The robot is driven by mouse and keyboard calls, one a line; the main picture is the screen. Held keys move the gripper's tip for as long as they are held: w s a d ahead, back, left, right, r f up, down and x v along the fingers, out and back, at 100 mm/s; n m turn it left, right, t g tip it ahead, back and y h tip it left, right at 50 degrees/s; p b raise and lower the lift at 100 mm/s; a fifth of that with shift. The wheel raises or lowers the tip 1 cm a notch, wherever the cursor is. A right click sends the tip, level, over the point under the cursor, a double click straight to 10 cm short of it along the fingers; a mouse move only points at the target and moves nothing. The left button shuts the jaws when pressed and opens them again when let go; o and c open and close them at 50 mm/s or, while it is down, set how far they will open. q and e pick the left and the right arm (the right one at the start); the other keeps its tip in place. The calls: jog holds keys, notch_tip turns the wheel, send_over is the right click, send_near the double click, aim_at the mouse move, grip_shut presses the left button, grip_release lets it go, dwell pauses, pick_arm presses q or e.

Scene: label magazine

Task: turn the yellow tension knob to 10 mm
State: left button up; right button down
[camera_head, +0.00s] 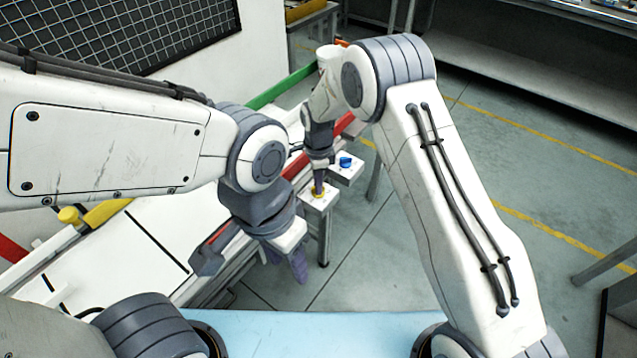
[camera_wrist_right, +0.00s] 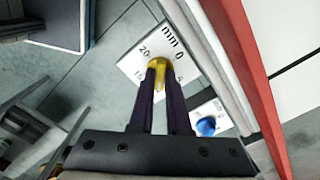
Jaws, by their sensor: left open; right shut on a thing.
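The yellow tension knob (camera_head: 318,193) sits on a small white dial plate (camera_head: 325,203) at the machine's edge. In the right wrist view the knob (camera_wrist_right: 158,68) is between the fingertips of my right gripper (camera_wrist_right: 160,76), which is shut on it from above. The plate (camera_wrist_right: 135,66) shows "mm", "0" and "20"; other marks are partly hidden by the fingers. I cannot tell exactly where the knob points. My left gripper (camera_head: 286,262) is open and empty, lower in the head view, apart from the knob.
A blue knob (camera_head: 346,161) on another white plate stands close beside; it also shows in the right wrist view (camera_wrist_right: 207,125). Green and red rails run along the white machine bed (camera_head: 120,250). A yellow-ended bar (camera_head: 70,215) lies at left. Open floor lies to the right.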

jog(key=c, duration=0.9)
grip_release()
notch_tip(320, 180, up, 11)
jog(key=shift+f+b, duration=0.2)
jog(key=shift+b, duration=0.4)
jog(key=shift+s, duration=0.1)
jog(key=s+r+n, duration=0.4)
jog(key=s+n, duration=0.1)
jog(key=s, duration=0.2)
jog(key=s+r+n, duration=0.5)
jog(key=s, duration=0.2)
jog(key=s+d+n, duration=0.1)
jog(key=s+n, duration=0.3)
jog(key=s, duration=0.2)
jog(key=s+d+n, duration=0.2)
jog(key=s+n, duration=0.2)
jog(key=s, duration=0.2)
jog(key=s+d+n+y, duration=0.1)
jog(key=s+d+n, duration=0.1)
jog(key=s+n, duration=0.3)
jog(key=shift+s+d+r, duration=0.1)
jog(key=shift+s+d, duration=0.05)
jog(key=shift+s, duration=0.5)
